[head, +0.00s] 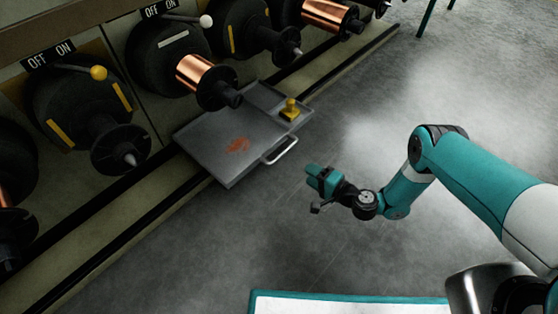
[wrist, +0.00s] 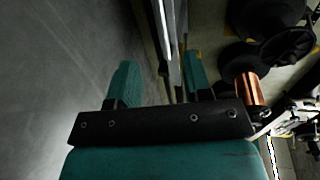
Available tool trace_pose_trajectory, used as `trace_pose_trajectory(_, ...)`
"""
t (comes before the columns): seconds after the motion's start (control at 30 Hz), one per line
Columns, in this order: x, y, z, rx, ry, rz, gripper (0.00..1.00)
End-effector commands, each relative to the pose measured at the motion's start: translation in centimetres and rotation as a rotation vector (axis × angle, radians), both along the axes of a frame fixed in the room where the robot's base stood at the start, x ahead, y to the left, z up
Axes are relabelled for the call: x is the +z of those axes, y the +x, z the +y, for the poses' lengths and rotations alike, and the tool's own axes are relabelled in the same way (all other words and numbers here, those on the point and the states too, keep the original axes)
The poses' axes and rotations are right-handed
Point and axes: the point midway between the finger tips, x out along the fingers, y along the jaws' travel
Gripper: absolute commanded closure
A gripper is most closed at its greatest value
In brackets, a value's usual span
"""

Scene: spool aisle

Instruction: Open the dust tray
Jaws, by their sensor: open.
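The dust tray (head: 210,157) is a flat grey metal tray below the spool machines in the head view. It sticks out past the dark floor rails over the floor, with a patch of copper-coloured dust (head: 238,145) on it. Its pale bar handle (head: 280,151) is on the side facing my arm. My gripper (head: 312,188) is open and empty, to the right of and nearer than the handle, with a gap between them. In the wrist view, a bright metal edge shows beyond the teal fingers; I cannot tell whether it is the tray or handle.
A yellow knob-like piece (head: 289,111) stands at the tray's far right corner. Spool machines with a copper spool (head: 194,72) and ON/OFF levers, one with a yellow knob (head: 98,72), line the left. Grey floor (head: 350,250) around my arm is clear. A teal-edged white surface (head: 340,304) lies in front.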

Motion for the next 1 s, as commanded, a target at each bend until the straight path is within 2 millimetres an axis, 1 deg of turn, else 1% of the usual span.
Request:
trace_pose_trajectory(0.03,-0.9,0.7,1.1,0.007,-0.003,-0.007,0.55)
trace_pose_trajectory(0.3,-2.3,4.5,6.0,0.007,-0.003,-0.006,0.55)
trace_pose_trajectory(0.5,-2.9,6.9,9.0,0.005,-0.001,-0.007,0.55)
trace_pose_trajectory(0.6,-3.0,7.7,10.0,0.006,-0.002,-0.004,0.55)
trace_pose_trajectory(0.7,-3.1,8.2,10.7,0.004,-0.003,-0.002,0.55)
trace_pose_trajectory(0.8,-3.0,8.5,11.0,0.003,-0.002,0.0,0.55)
trace_pose_trajectory(1.0,-2.9,8.5,11.0,0.002,-0.003,0.0,0.55)
